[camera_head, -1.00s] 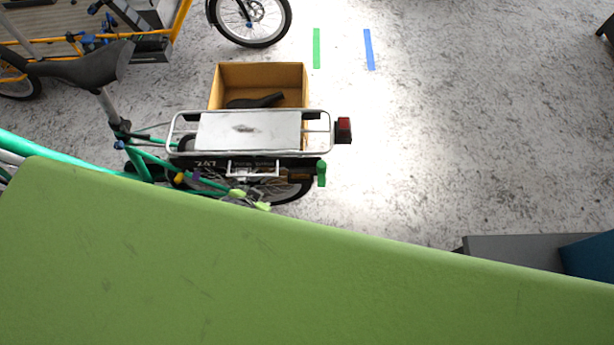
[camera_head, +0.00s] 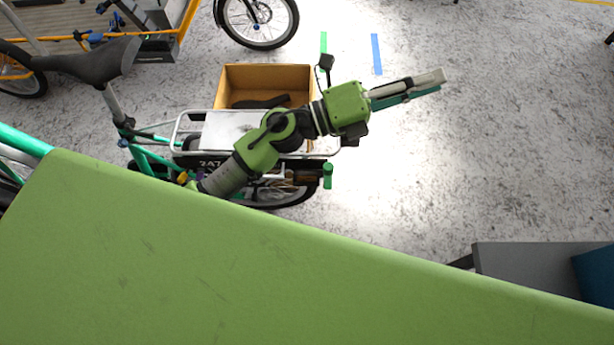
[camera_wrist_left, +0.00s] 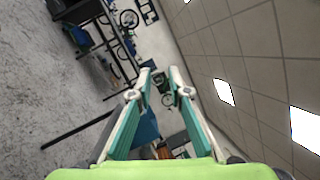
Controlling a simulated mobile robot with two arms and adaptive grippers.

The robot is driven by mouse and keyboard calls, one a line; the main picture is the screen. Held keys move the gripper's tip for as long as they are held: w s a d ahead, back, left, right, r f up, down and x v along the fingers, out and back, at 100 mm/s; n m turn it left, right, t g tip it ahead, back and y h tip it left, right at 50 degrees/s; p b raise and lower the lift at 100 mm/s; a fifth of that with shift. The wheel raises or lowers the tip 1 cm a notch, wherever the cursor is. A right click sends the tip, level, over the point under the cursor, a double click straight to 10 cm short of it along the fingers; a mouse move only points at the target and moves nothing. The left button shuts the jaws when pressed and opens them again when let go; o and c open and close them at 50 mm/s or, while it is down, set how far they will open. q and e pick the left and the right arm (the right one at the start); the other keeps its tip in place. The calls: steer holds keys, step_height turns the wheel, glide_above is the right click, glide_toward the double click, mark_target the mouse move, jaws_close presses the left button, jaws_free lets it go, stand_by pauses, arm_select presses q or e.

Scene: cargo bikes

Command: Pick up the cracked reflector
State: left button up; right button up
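My left gripper (camera_head: 425,85) reaches out past the rear rack of a green bike (camera_head: 140,160), pointing right over bare floor. In the left wrist view its two fingers (camera_wrist_left: 161,80) stand apart with nothing between them, and only the distant room shows beyond. The red reflector at the rack's rear end is not clearly visible now. My left wrist covers that spot, and I cannot tell whether the dark shape there is the reflector's housing or part of my wrist. My right gripper is in neither view.
A cardboard box (camera_head: 265,76) with a black item (camera_head: 262,102) stands behind the silver rack (camera_head: 215,125). A grey surface (camera_head: 520,260) with a blue object (camera_head: 597,272) is at lower right. Green (camera_head: 324,45) and blue (camera_head: 376,55) tape strips mark the floor. Clear floor lies right.

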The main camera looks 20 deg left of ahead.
arm_select(q)
steer(key=s+d+f+m+g, duration=0.4)
steer(key=s+f+m+g, duration=0.15)
steer(key=m+g, duration=0.3)
steer(key=m+g+y, duration=0.2)
steer(key=m+y, duration=0.7)
steer(key=y, duration=0.9)
glide_above(306, 174)
steer(key=f, duration=2.4)
steer(key=shift+w+f, duration=0.2)
steer(key=shift+w, duration=0.05)
steer(key=shift+d+f, duration=0.1)
steer(key=shift+f, duration=0.45)
steer(key=f, duration=0.4)
steer(key=shift+s+f+p, duration=0.15)
steer(key=shift+s+p, duration=0.05)
steer(key=shift+p, duration=0.15)
steer(key=shift+f, duration=0.45)
jaws_close()
